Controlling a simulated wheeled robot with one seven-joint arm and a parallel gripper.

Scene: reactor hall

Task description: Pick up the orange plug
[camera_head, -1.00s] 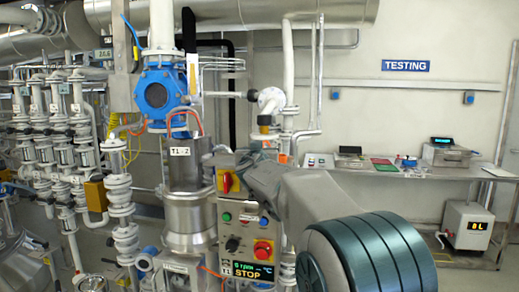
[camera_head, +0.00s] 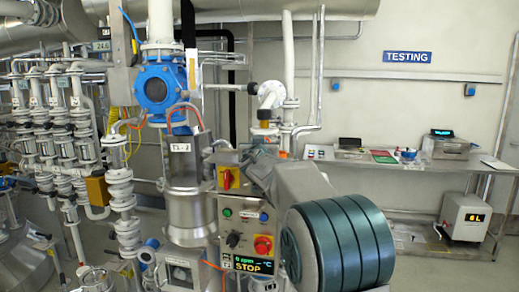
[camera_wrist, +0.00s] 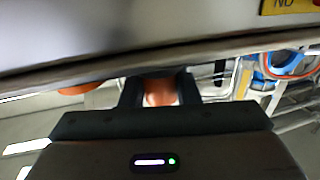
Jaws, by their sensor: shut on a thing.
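In the wrist view my gripper (camera_wrist: 160,90) shows as two dark fingers, blurred by motion. They are shut on an orange thing, the orange plug (camera_wrist: 160,93), which shows between them. Only part of the plug is visible; the rest is hidden by the gripper body. In the head view my arm's grey links and large dark green joint cover the lower right middle, and I cannot clearly make out the gripper or the plug there.
A control box (camera_head: 247,235) with a red knob and a STOP display stands close beside my arm. A steel vessel labelled T1 (camera_head: 187,160) and white pipes are to its left. A steel bench (camera_head: 440,168) stands along the right wall, with a white box (camera_head: 466,217) below.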

